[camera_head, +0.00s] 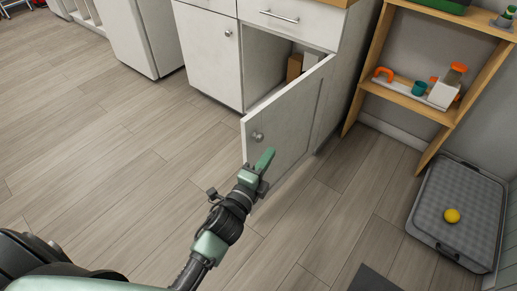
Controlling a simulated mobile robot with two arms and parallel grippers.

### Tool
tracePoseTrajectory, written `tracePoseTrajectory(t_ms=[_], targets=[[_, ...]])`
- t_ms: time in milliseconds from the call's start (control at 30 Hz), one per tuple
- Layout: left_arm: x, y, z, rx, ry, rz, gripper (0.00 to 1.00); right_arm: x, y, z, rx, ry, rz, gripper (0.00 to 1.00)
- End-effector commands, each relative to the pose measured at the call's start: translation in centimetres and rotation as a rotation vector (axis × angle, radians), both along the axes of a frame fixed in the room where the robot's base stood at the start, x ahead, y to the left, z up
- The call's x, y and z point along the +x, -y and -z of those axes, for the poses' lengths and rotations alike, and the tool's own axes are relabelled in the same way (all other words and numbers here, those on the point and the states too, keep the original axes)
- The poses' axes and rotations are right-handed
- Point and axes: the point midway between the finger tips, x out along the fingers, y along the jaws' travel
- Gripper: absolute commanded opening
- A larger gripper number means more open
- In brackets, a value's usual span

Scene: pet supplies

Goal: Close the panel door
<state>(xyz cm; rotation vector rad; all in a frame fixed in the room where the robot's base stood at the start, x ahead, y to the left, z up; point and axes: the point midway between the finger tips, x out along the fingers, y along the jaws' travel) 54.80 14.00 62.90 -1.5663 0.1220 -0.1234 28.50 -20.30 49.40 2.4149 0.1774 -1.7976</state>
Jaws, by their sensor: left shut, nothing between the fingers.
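The white panel door (292,122) of the lower cabinet stands open, swung out toward me, with its round knob (257,136) near its free edge. The cabinet opening (276,78) behind it shows some brown and white items inside. My left gripper (265,160) is shut and empty. In the picture its tips are just below the knob, in front of the door's lower part; I cannot tell whether they touch the door. My right gripper is not in view.
A closed cabinet door (207,58) and a drawer (290,22) adjoin the opening. A wooden shelf (411,103) with small items stands to the right. The wooden floor (110,150) at left is clear.

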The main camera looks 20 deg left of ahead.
Motion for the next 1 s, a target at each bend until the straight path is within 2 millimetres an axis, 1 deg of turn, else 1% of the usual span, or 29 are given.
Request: tracePoseTrajectory(t_ms=[33,100,200,300,433,833,1000], targets=[[1.1,0.2,-0.1,0.001,0.003,0.001,0.00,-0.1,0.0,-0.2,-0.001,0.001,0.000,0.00],[1.3,-1.3,0.0,0.006,0.000,0.001,0.00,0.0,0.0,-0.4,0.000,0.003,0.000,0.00],[1.8,-2.4,0.1,0.003,-0.001,0.001,0.00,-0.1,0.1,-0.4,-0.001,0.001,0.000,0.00],[2.0,-3.2,0.1,0.002,-0.001,0.001,0.00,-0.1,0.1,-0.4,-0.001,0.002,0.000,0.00],[2.2,-3.5,0.0,0.000,-0.001,0.001,0.00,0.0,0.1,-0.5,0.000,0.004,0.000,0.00],[2.2,-3.8,0.0,0.001,-0.001,0.005,0.00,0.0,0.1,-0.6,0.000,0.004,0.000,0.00],[2.5,-4.8,0.0,0.006,-0.001,0.033,0.00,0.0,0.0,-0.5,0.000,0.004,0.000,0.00]])
